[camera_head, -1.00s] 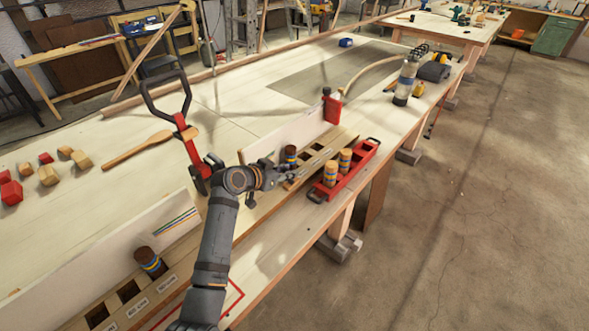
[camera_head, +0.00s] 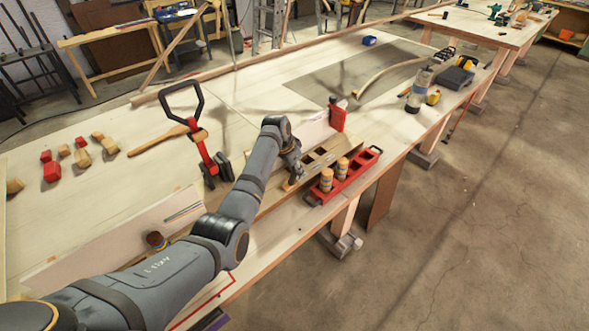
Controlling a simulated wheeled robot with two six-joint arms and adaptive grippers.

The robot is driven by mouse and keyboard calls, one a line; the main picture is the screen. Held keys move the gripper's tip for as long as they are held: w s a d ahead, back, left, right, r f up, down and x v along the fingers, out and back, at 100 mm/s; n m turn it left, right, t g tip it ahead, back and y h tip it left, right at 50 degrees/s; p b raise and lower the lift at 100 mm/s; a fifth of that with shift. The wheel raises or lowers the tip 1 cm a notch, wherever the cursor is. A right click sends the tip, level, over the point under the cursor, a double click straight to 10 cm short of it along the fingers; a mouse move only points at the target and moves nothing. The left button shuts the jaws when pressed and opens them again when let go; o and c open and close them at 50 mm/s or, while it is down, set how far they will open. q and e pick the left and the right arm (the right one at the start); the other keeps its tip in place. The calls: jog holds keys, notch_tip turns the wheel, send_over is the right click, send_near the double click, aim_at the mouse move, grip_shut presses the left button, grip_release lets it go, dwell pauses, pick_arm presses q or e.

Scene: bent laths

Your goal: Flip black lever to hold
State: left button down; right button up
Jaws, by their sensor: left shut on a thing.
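A black loop-shaped handle (camera_head: 184,101) tops a red upright post (camera_head: 204,152) with black feet, standing on the bench left of my arm. I cannot tell whether this handle is the lever of the task, and no "hold" mark is readable. My left gripper (camera_head: 294,176) points down at the near end of a slotted wooden rack (camera_head: 325,153). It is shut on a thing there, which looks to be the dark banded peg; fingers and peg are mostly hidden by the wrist. My right gripper is not in view.
A red tray (camera_head: 355,172) with two light banded pegs (camera_head: 334,177) stands right of the gripper. A red container (camera_head: 338,116) is behind the rack. Another dark peg (camera_head: 155,239) is at the near left. Wooden blocks (camera_head: 82,157) lie left.

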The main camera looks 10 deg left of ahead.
aim_at(290, 183)
pick_arm(q)
jog(key=shift+w+d+f, duration=0.1)
jog(key=shift+w+d, duration=0.05)
dwell(0.4)
jog(key=c, duration=1.1)
grip_release()
jog(key=v, duration=1.2)
jog(key=shift+w+d, duration=0.25)
jog(key=shift+w, duration=0.05)
